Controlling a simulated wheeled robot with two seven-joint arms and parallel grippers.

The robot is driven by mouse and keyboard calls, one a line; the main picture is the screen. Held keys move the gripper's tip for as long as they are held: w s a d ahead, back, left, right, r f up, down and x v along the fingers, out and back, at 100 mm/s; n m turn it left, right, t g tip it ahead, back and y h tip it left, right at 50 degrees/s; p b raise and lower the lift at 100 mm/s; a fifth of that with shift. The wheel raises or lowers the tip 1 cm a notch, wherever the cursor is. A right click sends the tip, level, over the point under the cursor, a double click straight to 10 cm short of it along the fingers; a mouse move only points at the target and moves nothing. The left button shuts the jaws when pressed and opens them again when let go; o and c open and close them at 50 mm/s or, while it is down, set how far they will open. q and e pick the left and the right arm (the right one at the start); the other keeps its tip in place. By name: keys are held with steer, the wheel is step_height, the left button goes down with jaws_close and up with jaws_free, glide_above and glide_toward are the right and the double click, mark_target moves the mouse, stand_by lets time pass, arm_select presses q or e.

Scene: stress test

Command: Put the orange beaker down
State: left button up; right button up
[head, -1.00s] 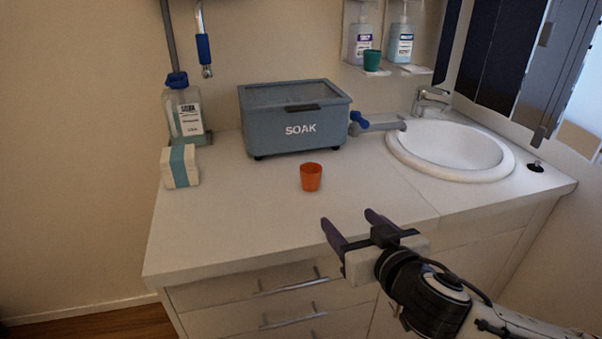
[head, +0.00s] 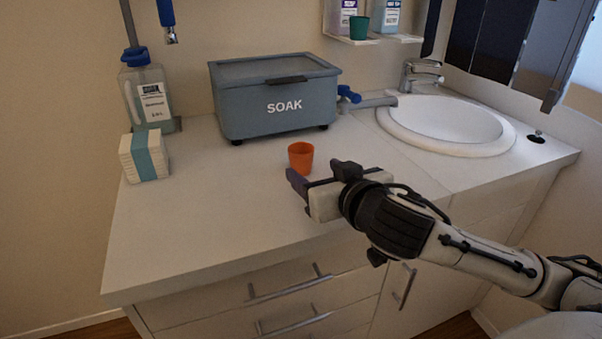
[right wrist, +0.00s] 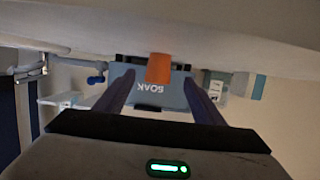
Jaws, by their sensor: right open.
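The orange beaker (head: 301,156) stands upright on the pale counter (head: 215,215), in front of the grey SOAK box. My right gripper (head: 314,174) is open and empty, low over the counter, just on the near side of the beaker. In the right wrist view, which is upside down, the beaker (right wrist: 159,68) appears ahead between the two spread fingers (right wrist: 159,78), with neither finger seen touching it. In the head view a fingertip comes close to the beaker's lower edge. My left gripper is not in view.
The SOAK box (head: 275,105) stands behind the beaker, with a blue-handled tap (head: 348,95) beside it. A white box with a teal band (head: 145,158) and a bottle (head: 150,100) stand left. The sink (head: 445,122) is right. The front left counter is clear.

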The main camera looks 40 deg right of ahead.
mark_target(306, 160)
steer(key=shift+r+x, duration=0.2)
steer(key=shift+x, duration=1.35)
steer(key=shift+r+x, duration=0.15)
steer(key=shift+x, duration=1.45)
steer(key=shift+w+d, duration=0.1)
steer(key=shift+c, duration=0.5)
steer(key=c, duration=1)
steer(key=shift+c, duration=0.7)
steer(key=shift+r, duration=0.1)
